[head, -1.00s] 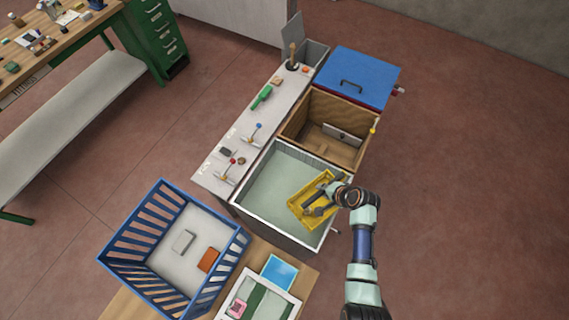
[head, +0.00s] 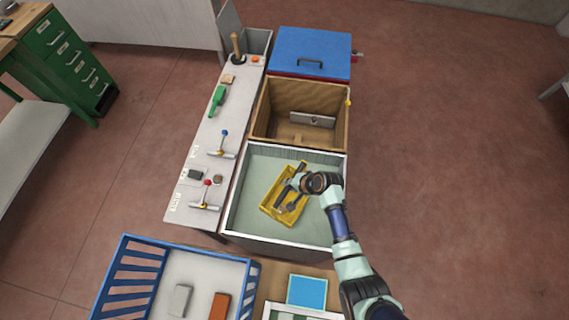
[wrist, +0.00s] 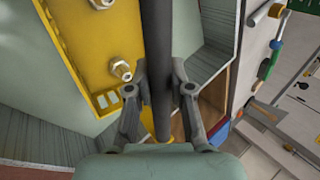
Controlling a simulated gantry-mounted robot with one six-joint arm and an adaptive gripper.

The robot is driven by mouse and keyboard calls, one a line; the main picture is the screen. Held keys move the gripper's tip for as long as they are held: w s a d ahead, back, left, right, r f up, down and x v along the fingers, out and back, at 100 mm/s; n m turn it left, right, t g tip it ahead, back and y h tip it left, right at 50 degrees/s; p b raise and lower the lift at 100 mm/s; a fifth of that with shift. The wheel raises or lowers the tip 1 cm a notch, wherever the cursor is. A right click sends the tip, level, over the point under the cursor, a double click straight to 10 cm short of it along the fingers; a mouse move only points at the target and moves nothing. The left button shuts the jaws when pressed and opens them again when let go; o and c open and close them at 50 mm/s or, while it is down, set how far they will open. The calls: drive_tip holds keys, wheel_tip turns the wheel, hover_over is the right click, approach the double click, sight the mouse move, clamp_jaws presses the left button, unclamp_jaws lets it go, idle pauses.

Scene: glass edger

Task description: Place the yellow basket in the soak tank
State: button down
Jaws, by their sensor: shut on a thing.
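The yellow basket (head: 270,207) is inside the outline of the pale green soak tank (head: 250,170) in the head view. It looks a little tilted, and I cannot tell whether it touches the tank floor. My gripper (head: 296,185) is shut on the basket's dark handle. In the wrist view, my gripper (wrist: 163,92) has a finger on each side of the dark handle bar (wrist: 158,35). Metal fittings lie in the basket (wrist: 92,25) there. My gripper and arm hide part of the basket and the tank's right side.
A wooden-walled tank (head: 262,112) adjoins behind, then a tank with a blue lid (head: 310,45). A grey counter (head: 205,150) with levers (head: 206,195) runs along the left. A blue slatted crate (head: 125,275) stands front left. Open floor lies right.

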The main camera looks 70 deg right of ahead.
wheel_tip(320, 180, down, 6)
drive_tip(key=b, duration=0.4)
drive_tip(key=shift+w, duration=0.15)
drive_tip(key=shift+f, duration=0.2)
wheel_tip(320, 180, down, 20)
drive_tip(key=b, duration=0.9)
drive_tip(key=shift+r+b, duration=0.2)
drive_tip(key=shift+b, duration=0.2)
drive_tip(key=shift+f, duration=0.1)
drive_tip(key=c, duration=1.5)
unclamp_jaws()
drive_tip(key=shift+f, duration=0.15)
drive_tip(key=o, duration=0.5)
drive_tip(key=shift+c, duration=0.2)
